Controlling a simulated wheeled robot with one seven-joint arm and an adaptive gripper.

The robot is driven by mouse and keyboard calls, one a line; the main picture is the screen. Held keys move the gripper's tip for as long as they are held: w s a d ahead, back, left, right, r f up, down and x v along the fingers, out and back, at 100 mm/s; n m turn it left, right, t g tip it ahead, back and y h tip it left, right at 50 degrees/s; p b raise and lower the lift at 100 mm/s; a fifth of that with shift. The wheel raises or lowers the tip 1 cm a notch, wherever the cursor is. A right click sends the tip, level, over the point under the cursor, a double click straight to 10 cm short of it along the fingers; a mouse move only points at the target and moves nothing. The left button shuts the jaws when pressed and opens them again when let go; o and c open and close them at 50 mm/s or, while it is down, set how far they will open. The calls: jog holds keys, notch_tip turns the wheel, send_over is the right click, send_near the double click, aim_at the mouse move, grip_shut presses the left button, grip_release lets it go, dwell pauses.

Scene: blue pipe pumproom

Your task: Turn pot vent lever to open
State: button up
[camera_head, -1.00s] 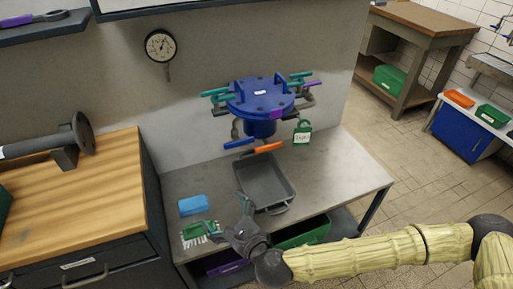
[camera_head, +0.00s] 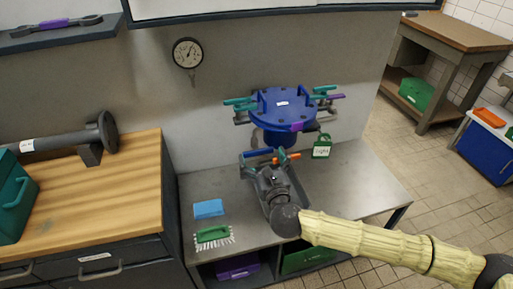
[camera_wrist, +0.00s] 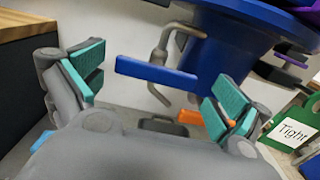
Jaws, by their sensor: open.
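The blue pot (camera_head: 278,135) with a flanged lid is mounted on the grey wall above the metal bench. A blue lever (camera_head: 258,153) and an orange lever (camera_head: 291,157) stick out below it; I cannot tell by a label which is the vent lever. My gripper (camera_head: 264,161) is open, just in front of the blue lever. In the wrist view, the blue lever (camera_wrist: 150,72) lies roughly horizontal, seen between my teal-padded fingers, with no clear contact. The orange lever (camera_wrist: 190,117) is partly hidden by the right finger. A bent metal pipe (camera_wrist: 160,60) shows behind the blue lever.
A green tag reading "Tight" (camera_wrist: 293,131) hangs right of the pot. Teal and purple clamp handles (camera_head: 325,92) ring the lid. A blue sponge (camera_head: 208,208) and green brush (camera_head: 213,235) lie left on the bench.

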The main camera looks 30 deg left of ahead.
aim_at(259, 152)
jog(key=shift+x, duration=1.6)
jog(key=shift+c, duration=0.4)
